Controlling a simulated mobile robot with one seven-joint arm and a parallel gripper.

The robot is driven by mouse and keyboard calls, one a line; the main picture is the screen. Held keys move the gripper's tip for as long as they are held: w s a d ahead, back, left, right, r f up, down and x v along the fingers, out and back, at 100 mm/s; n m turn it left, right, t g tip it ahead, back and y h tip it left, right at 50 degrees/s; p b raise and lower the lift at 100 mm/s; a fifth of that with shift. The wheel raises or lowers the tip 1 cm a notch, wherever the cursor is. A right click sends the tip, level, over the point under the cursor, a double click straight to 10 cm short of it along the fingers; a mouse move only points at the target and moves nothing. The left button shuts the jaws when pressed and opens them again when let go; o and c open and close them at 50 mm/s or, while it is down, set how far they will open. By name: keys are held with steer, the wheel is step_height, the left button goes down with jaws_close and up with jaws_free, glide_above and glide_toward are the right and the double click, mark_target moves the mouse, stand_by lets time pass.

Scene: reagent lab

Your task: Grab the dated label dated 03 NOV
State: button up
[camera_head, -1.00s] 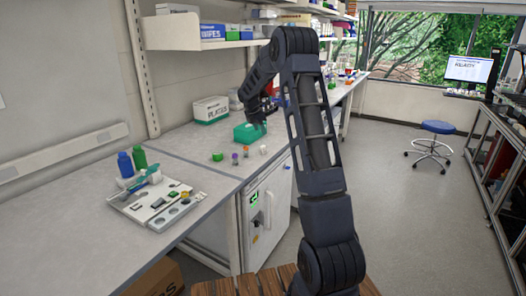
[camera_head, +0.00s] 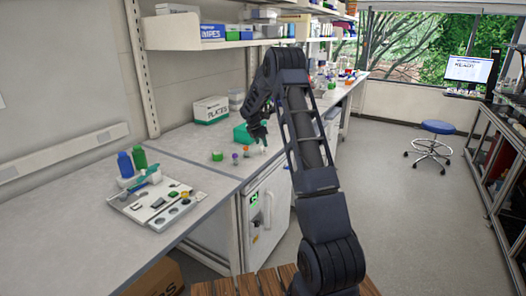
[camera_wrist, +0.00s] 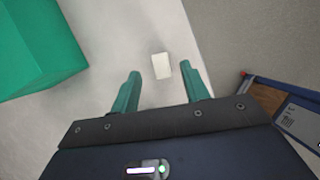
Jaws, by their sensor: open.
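A small white rectangular piece (camera_wrist: 162,67), which may be the dated label, lies on the bench top in the wrist view. No date can be read on it. My gripper (camera_wrist: 160,70) is open, with its two green fingers on either side of the white piece in the picture and nothing held between them. Height above the bench is hard to judge. In the head view my gripper (camera_head: 262,140) hangs pointing down over the bench near its front edge, beside a green box (camera_head: 242,134), which also shows at the left of the wrist view (camera_wrist: 35,45).
Several small items stand left of my gripper, including a green-capped one (camera_head: 217,156). A grey tray (camera_head: 130,207) with small parts lies on the near bench, beside blue and green bottles. A white PLATES box (camera_head: 211,110) stands at the wall. The bench between is mostly clear.

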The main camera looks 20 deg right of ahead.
mark_target(263, 147)
steer(key=x, duration=0.4)
steer(key=shift+s+f, duration=0.1)
steer(key=shift+f, duration=0.2)
steer(key=shift+c, duration=0.3)
jaws_close()
steer(key=shift+r, duration=0.1)
